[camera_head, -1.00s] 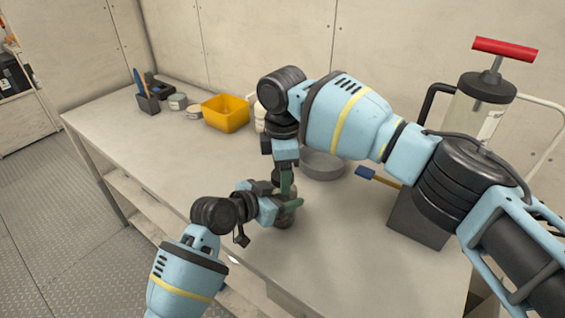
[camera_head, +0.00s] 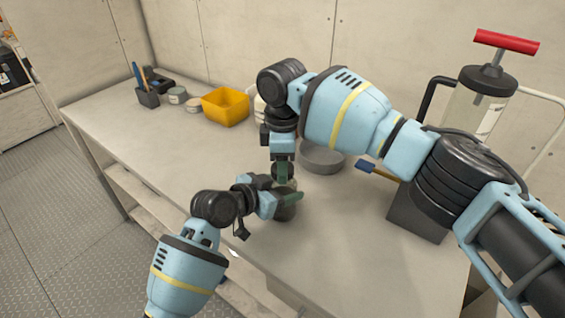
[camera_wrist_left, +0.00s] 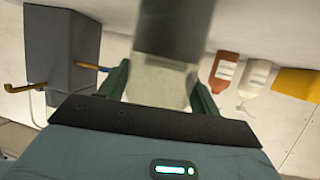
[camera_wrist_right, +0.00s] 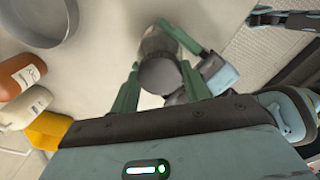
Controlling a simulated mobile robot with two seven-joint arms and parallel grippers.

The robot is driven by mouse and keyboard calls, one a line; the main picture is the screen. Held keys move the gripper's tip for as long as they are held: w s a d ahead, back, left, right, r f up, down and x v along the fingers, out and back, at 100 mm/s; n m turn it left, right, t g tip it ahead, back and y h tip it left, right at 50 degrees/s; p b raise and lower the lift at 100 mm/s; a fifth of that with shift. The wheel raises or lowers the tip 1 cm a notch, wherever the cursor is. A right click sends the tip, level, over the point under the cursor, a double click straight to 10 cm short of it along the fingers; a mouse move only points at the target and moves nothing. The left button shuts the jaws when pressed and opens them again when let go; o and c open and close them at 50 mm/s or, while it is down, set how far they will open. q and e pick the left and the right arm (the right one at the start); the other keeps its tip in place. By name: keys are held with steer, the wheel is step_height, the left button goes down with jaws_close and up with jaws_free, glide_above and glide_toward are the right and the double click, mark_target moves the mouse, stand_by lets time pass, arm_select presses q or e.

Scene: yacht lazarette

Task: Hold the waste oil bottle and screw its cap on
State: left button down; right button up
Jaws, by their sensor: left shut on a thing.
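The waste oil bottle (camera_head: 287,211) stands upright on the bench, partly hidden by my grippers. My left gripper (camera_head: 285,196) is shut on its side; the bottle body also shows between those fingers in the left wrist view (camera_wrist_left: 158,84). The dark round cap (camera_wrist_right: 161,76) shows at the bottle's top in the right wrist view. My right gripper (camera_wrist_right: 161,66) points down from above, with one finger on each side of the cap. Whether these fingers press on the cap or stand slightly apart is not clear. The thread is hidden.
A round grey pan (camera_head: 322,160) lies behind the bottle. A yellow bin (camera_head: 226,107), small tins and a tool holder (camera_head: 148,97) stand farther left. A grey box (camera_head: 418,212) and red-handled pump (camera_head: 485,100) are at right. The bench left of the bottle is clear.

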steer(key=o, duration=0.5)
steer(key=shift+r, duration=0.15)
step_height(320, 180, up, 12)
stand_by(0.3)
arm_select(q)
steer(key=shift+c, duration=1.2)
jaws_free()
steer(key=shift+a, duration=0.1)
steer(key=v, duration=0.7)
steer(key=shift+s+a, duration=0.2)
steer(key=shift+s, duration=0.1)
arm_select(e)
steer(key=shift+s+r, duration=0.1)
steer(key=shift+r, duration=0.35)
arm_select(q)
steer(key=shift+r, duration=0.1)
